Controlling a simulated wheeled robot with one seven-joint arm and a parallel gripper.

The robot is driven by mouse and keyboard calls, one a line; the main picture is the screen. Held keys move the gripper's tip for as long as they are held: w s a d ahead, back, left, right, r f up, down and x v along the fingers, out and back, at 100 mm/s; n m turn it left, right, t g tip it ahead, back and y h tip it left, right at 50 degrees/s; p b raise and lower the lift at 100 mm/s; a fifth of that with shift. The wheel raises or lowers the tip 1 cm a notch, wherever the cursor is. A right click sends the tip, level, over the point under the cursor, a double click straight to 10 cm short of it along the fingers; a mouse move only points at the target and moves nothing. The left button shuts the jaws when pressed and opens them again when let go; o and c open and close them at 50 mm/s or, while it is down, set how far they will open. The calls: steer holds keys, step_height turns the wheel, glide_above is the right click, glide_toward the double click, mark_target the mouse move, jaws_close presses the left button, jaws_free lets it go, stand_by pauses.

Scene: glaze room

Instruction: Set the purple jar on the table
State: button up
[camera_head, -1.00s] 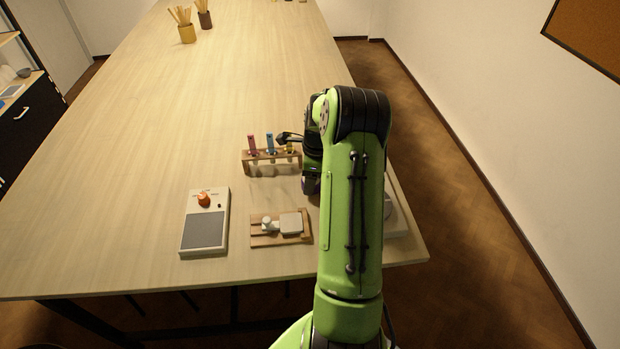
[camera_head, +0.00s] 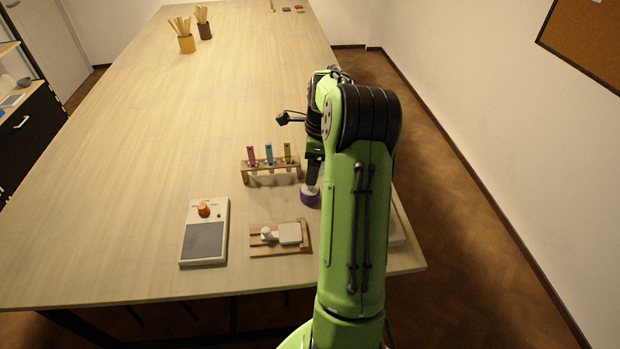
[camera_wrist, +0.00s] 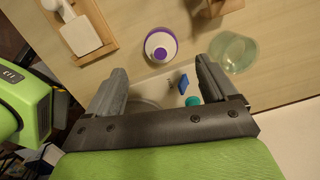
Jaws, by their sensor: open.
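The purple jar (camera_head: 310,197) stands upright on the table (camera_head: 190,110), just right of the test tube rack's near end. It is squat, with a purple side and a white top. In the wrist view the jar (camera_wrist: 160,46) lies beyond my fingertips, apart from both. My gripper (camera_wrist: 160,77) is open, with nothing between its fingers. In the head view my gripper (camera_head: 313,174) points down above the jar, and my arm hides part of the area to its right.
A rack (camera_head: 271,167) with coloured tubes stands behind the jar. A wooden board with a white piece (camera_head: 289,233) and a grey device (camera_head: 205,235) are in front. A clear vessel (camera_wrist: 234,52) is beside the jar. A pale tray (camera_head: 398,222) is right.

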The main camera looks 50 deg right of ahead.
step_height(320, 180, up, 2)
steer(key=shift+d+r, duration=0.1)
steer(key=s+a+r+n+h, duration=0.1)
steer(key=a+r+n, duration=0.35)
steer(key=a, duration=0.25)
steer(key=s+a+r+n+t, duration=0.1)
steer(key=a+r+n, duration=0.35)
steer(key=a, duration=0.25)
steer(key=s+a+r+n+h, duration=0.1)
steer(key=s+a+r+n, duration=0.15)
steer(key=a+n, duration=0.35)
steer(key=s+a+n+t+y, duration=0.1)
steer(key=s+a+n+t, duration=0.2)
steer(key=s+a+n, duration=0.8)
steer(key=shift+s+a+f+n, duration=0.35)
steer(key=shift+s+a+n, duration=0.05)
steer(key=shift+s+n, duration=0.7)
steer(key=shift+w, duration=0.1)
